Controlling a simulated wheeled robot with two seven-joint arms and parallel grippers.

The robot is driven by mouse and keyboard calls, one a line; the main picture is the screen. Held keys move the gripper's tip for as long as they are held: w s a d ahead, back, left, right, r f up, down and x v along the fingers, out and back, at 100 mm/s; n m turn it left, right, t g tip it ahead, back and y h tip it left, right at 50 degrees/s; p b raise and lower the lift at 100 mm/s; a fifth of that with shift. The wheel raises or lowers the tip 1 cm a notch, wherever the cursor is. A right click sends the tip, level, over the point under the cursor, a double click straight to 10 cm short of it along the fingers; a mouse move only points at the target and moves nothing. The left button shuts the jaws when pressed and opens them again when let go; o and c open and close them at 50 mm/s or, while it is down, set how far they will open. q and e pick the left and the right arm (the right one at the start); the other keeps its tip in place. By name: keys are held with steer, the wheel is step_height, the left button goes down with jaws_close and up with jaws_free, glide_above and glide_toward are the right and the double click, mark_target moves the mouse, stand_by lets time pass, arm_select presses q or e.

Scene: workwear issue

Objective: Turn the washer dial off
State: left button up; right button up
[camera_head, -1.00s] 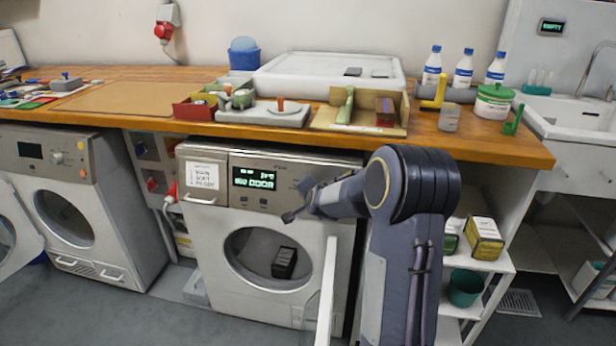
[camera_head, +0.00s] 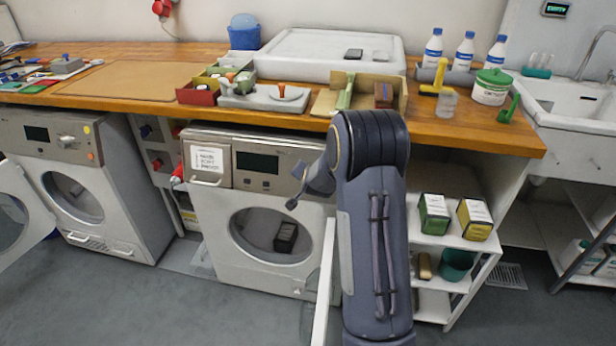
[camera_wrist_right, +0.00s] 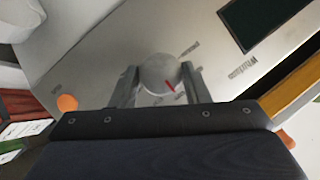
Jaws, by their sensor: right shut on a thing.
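The washer (camera_head: 262,206) stands under the wooden counter, with its control panel (camera_head: 215,183) facing me and its display (camera_head: 257,162) dark. Its round grey dial (camera_wrist_right: 157,68) shows in the right wrist view, with a red pointer mark toward the lower right of that picture. Small printed labels ring the dial; I cannot read them surely. My right gripper (camera_wrist_right: 161,82) is shut on the dial, one finger on each side. In the head view my right arm covers the dial. My left gripper is not in view.
The washer's white door (camera_head: 324,285) stands open, edge-on, beside my arm. A dark object (camera_head: 286,237) shows in the drum opening. A second machine (camera_head: 85,190) stands at left. Shelves with boxes (camera_head: 434,214) are right of my arm. The counter holds trays and bottles (camera_head: 465,55).

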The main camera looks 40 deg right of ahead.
steer(key=o, duration=1)
steer(key=shift+f, duration=0.1)
steer(key=shift+p+v, duration=0.85)
steer(key=shift+v, duration=3.1)
